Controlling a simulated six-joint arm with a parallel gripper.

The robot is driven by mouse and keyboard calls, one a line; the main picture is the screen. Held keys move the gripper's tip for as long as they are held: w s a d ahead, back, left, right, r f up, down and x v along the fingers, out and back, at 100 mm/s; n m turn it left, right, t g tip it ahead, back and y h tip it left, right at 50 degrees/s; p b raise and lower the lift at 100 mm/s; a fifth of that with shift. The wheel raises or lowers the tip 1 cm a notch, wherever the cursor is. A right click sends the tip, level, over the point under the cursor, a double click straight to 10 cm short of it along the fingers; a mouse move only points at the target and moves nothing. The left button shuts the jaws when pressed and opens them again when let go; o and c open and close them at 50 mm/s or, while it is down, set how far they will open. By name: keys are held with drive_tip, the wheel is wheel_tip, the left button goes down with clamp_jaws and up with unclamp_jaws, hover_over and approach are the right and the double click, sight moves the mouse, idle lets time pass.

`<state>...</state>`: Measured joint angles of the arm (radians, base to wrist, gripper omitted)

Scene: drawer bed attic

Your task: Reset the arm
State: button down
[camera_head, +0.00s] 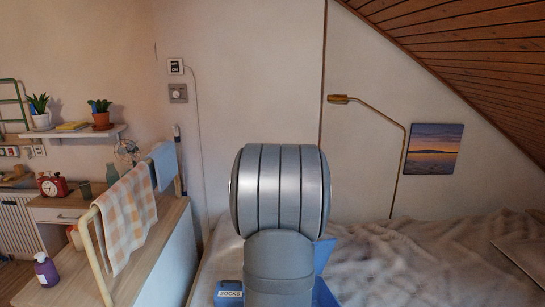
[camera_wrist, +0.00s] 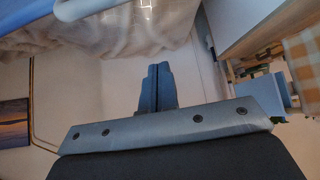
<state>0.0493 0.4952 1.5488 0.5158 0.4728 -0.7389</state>
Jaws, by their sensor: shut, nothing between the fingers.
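In the wrist view my gripper (camera_wrist: 157,72) shows with its two dark fingers pressed together, shut and empty. It is held in the air, with the wall and the bed's bedding behind it. In the head view my arm fills the middle of the picture and the gripper itself is hidden from sight.
A bed with a rumpled blanket (camera_head: 400,262) lies at the right under the sloped wooden ceiling. A box labelled SOCKS (camera_head: 229,292) is partly hidden by my arm. At the left, a checked cloth (camera_head: 127,215) hangs on a rail above a wooden top, near a purple bottle (camera_head: 46,270).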

drive_tip(key=w+a+r+v, duration=0.1)
drive_tip(key=w+v, duration=0.1)
drive_tip(key=v, duration=0.7)
drive_tip(key=w+a+n+t, duration=0.3)
drive_tip(key=w+a+t, duration=0.1)
drive_tip(key=w, duration=0.1)
drive_tip(key=shift+a+r+n+h, duration=0.15)
drive_tip(key=shift+r+n+h, duration=0.15)
drive_tip(key=shift+r+n, duration=0.15)
drive_tip(key=shift+s+r, duration=0.1)
drive_tip(key=s+d+m+g, duration=0.4)
drive_tip(key=s+d, duration=0.1)
drive_tip(key=s, duration=0.1)
drive_tip(key=shift+x, duration=2.85)
